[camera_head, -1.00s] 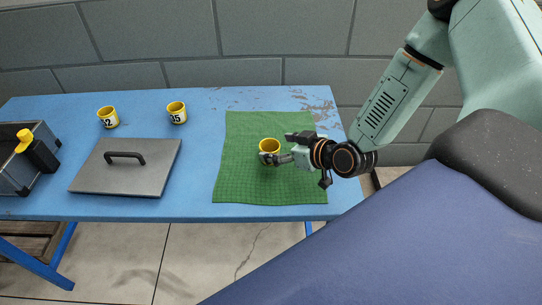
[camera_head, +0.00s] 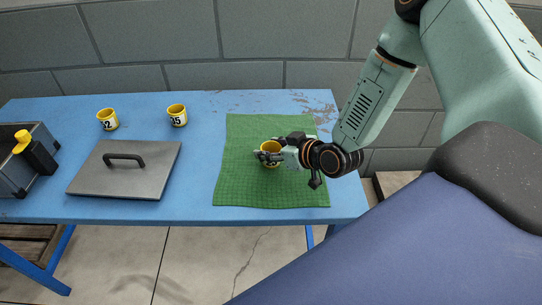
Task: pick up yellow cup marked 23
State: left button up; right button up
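A yellow cup (camera_head: 270,161) stands upright on the green mat (camera_head: 240,185). My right gripper (camera_head: 268,149) comes in from the right at the cup, with its fingers around the cup's upper part and covering some of it. Whether the fingers press on the cup I cannot tell. A dark mark shows low on the cup, but its number is not readable. Two other yellow cups stand at the back of the table: one marked 35 (camera_head: 177,115) and one whose label ends in 2 (camera_head: 107,119). My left gripper is not in view.
The blue table (camera_head: 200,150) carries a grey plate with a black handle (camera_head: 120,178) left of the mat. A grey bin (camera_head: 14,180) and a black thing with a yellow top (camera_head: 36,150) are at the far left. A block wall stands behind. The mat is otherwise clear.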

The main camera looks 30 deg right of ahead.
jog(key=c, duration=0.6)
